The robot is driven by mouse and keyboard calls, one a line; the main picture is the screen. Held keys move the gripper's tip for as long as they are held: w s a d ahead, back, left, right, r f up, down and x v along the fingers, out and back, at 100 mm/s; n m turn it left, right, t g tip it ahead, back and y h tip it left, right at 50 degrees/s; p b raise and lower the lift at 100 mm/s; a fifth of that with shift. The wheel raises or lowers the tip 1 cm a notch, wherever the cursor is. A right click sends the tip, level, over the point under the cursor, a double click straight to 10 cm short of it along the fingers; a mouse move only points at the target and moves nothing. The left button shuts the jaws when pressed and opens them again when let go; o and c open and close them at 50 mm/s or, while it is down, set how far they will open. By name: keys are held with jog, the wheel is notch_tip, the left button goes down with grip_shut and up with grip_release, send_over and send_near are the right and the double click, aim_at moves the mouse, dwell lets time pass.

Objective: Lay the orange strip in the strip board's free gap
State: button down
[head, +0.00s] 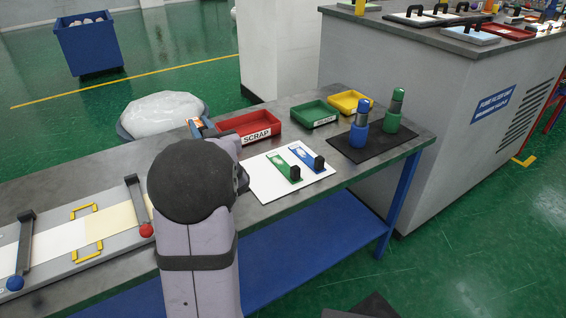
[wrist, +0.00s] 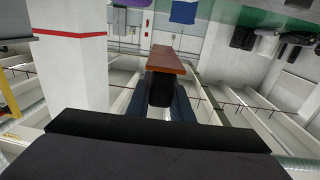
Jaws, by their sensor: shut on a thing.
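The orange strip (wrist: 165,60) shows in the wrist view, held by its black handle (wrist: 160,92) between the dark blue fingers of my gripper (wrist: 161,103). In the head view only a bit of orange (head: 194,124) shows beside my gripper (head: 203,127), mostly hidden behind my arm. It is held up in the air, left of the scrap tray. The white strip board (head: 262,183) lies on the bench to the right of my arm. It carries a green strip (head: 282,165) and a blue strip (head: 301,153), each with a black handle. My arm may hide the board's left edge.
A red scrap tray (head: 248,128), a green tray (head: 315,114) and a yellow tray (head: 349,102) stand behind the board. Blue and green bottles (head: 359,135) stand on a dark mat at right. A long board with clamps (head: 85,230) lies at left.

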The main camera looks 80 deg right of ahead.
jog(key=s+d+f+p, duration=0.1)
jog(key=s+f+p, duration=0.1)
jog(key=s, duration=0.7)
jog(key=s+d+f+p, duration=0.1)
jog(key=s+f, duration=0.2)
jog(key=s, duration=0.5)
jog(key=shift+n+t+y, duration=0.3)
jog(key=shift+n+t, duration=0.1)
jog(key=shift+a+f+p, duration=0.15)
jog(key=shift+f+p, duration=0.5)
jog(key=shift+f, duration=4.3)
jog(key=shift+f, duration=0.2)
jog(key=c, duration=1.6)
grip_release()
jog(key=shift+o, duration=0.2)
